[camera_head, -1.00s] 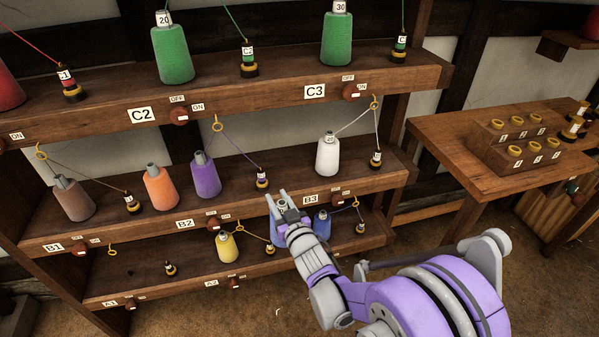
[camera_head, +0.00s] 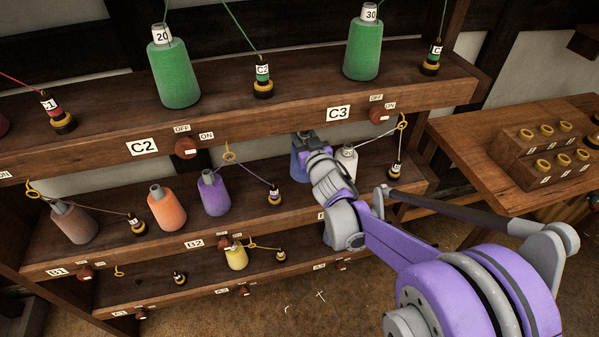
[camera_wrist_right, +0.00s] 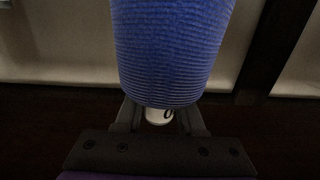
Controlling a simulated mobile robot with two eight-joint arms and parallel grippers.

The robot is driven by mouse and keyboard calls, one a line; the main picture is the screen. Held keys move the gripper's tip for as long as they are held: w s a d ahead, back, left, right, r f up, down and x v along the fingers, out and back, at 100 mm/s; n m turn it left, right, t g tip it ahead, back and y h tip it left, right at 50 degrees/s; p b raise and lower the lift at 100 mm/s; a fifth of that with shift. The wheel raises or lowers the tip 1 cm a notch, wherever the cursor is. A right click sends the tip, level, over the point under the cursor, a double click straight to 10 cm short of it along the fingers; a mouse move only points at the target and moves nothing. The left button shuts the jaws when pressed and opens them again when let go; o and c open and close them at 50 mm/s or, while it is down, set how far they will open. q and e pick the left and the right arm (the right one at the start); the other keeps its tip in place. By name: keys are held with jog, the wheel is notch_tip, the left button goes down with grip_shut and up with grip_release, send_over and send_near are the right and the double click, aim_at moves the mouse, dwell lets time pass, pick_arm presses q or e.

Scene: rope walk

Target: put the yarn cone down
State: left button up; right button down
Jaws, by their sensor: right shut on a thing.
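My right gripper (camera_head: 306,138) is shut on the top of a blue yarn cone (camera_head: 298,162), in front of the middle shelf's B3 bay. The cone is upright, left of the white cone (camera_head: 345,160); my arm hides much of both. In the right wrist view the blue cone (camera_wrist_right: 170,50) fills the top centre, and the right gripper (camera_wrist_right: 160,116) closes around its pale, labelled tip. Whether its base touches the shelf cannot be told. My left gripper is not in view.
Purple (camera_head: 214,193), orange (camera_head: 166,208) and brown (camera_head: 73,222) cones stand on the middle shelf (camera_head: 110,262). Green cones (camera_head: 174,75) stand above. A yellow cone (camera_head: 236,256) stands below. A side table (camera_head: 470,145) holds a wooden block (camera_head: 545,155). Yarn lines run through hooks.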

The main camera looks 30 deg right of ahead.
jog(key=f, duration=0.4)
jog(key=shift+s, duration=0.35)
jog(key=shift+f+b, duration=0.4)
jog(key=shift+f, duration=1.85)
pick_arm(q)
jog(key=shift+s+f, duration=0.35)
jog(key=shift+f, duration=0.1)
pick_arm(e)
jog(key=shift+w+f, duration=0.1)
jog(key=shift+f, duration=0.1)
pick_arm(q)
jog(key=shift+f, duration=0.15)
pick_arm(e)
jog(key=c, duration=0.5)
grip_release()
jog(key=shift+r, duration=0.1)
jog(key=shift+r, duration=0.1)
